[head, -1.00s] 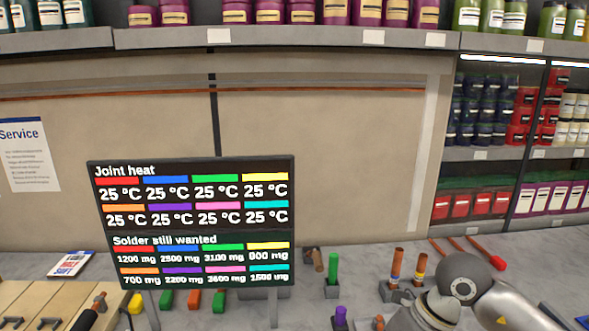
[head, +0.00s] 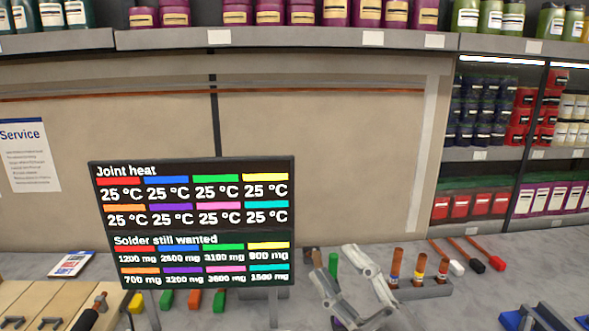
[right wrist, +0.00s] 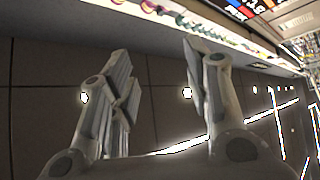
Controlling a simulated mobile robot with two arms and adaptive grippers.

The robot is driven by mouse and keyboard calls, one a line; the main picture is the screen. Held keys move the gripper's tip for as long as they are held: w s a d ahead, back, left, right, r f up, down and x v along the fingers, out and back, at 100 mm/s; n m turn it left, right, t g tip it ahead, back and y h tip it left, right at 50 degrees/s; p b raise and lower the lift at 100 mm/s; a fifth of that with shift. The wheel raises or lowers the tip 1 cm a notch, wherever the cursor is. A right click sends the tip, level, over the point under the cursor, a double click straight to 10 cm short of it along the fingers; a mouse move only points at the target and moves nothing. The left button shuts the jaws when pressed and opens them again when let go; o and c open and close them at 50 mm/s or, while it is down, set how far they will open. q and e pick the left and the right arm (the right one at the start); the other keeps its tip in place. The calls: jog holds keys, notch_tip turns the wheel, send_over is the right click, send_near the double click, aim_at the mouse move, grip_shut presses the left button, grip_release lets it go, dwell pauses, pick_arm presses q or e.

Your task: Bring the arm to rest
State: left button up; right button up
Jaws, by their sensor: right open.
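My right gripper (head: 358,281) is in the lower middle of the head view, over the worktop just right of the display board. Its two fingers are apart with nothing held between them. In the right wrist view my right gripper (right wrist: 158,85) also has its fingers spread and empty, with a dark tiled surface behind. My left gripper is not in view.
A display board (head: 192,225) stands at the worktop's front left. A rack with several copper tubes (head: 420,267) stands right of my gripper, and a green peg (head: 333,264) is close to its left. Brushes with coloured ends (head: 478,264) lie behind. Shelves (head: 330,38) run above.

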jog(key=d+f+m+g+h, duration=0.1)
jog(key=d+f+m+h, duration=0.55)
jog(key=f+h, duration=0.2)
jog(key=d+f+m+g+h, duration=0.2)
jog(key=d+f+m+h, duration=0.5)
jog(key=f, duration=0.3)
jog(key=s+f+m+g, duration=0.4)
jog(key=s+f+g, duration=0.8)
jog(key=s+f, duration=0.85)
notch_tip(320, 180, down, 30)
jog(key=s+g+b, duration=0.2)
jog(key=b, duration=0.3)
jog(key=s+d+f+b, duration=0.3)
jog(key=s+f+b, duration=0.2)
jog(key=s+f, duration=1.2)
notch_tip(320, 180, down, 4)
jog(key=shift+s+f+n+g, duration=0.1)
jog(key=shift+s+n+g, duration=0.1)
jog(key=shift+n+g, duration=0.25)
